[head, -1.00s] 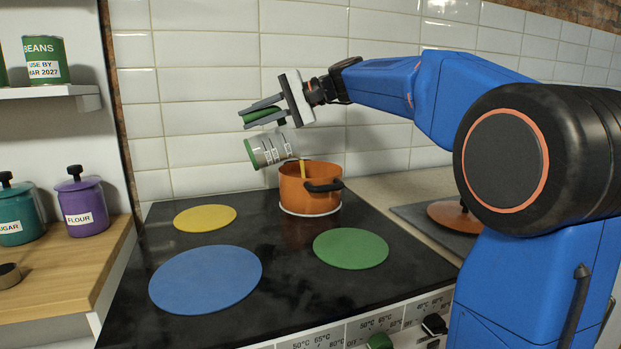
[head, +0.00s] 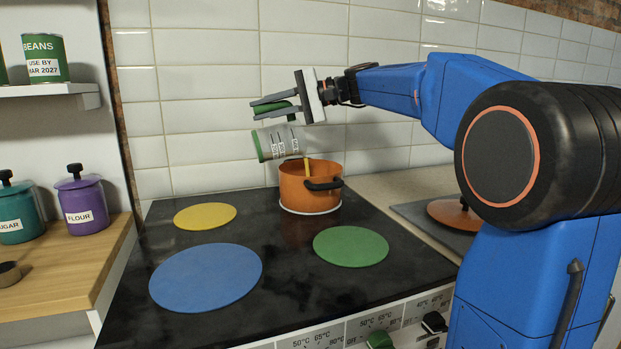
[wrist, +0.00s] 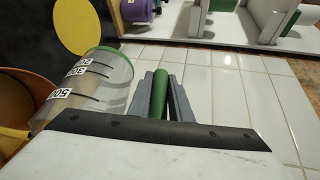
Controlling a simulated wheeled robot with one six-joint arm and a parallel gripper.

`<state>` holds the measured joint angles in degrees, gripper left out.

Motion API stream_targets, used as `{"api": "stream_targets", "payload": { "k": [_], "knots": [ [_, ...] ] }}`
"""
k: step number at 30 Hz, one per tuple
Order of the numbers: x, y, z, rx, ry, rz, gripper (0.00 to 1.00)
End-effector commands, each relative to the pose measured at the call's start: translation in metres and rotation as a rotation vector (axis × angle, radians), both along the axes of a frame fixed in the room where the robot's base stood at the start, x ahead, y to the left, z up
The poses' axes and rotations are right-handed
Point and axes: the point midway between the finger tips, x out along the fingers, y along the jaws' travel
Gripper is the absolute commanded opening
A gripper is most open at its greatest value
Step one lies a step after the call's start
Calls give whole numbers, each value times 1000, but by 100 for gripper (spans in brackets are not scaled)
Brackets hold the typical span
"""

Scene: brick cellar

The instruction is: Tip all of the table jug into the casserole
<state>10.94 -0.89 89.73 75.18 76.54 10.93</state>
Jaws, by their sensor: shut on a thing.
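The table jug (head: 280,143) is a clear measuring jug with dark marks, a green base and a green handle (wrist: 161,92). It lies tipped on its side, base to the left and mouth to the right, above the orange casserole (head: 303,190). A yellow stream (head: 307,168) runs from the mouth into the casserole. My gripper (head: 274,106) is shut on the handle, above the jug. In the wrist view the jug (wrist: 98,78) looks mostly clear, with the casserole (wrist: 28,92) partly behind it. I cannot tell how much liquid is left inside.
Yellow (head: 205,217), blue (head: 206,278) and green (head: 351,248) discs lie on the hob. An orange lid (head: 453,214) rests at right. The tiled wall (head: 210,95) is close behind.

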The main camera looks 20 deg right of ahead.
Motion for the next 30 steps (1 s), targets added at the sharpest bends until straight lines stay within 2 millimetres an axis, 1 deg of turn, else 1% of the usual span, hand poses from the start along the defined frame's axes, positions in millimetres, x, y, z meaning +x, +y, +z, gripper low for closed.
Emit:
{"api": "stream_targets", "payload": {
  "k": [30],
  "knots": [
    [-1, -25, 15, 163, -6, -1, 0]
  ]
}}
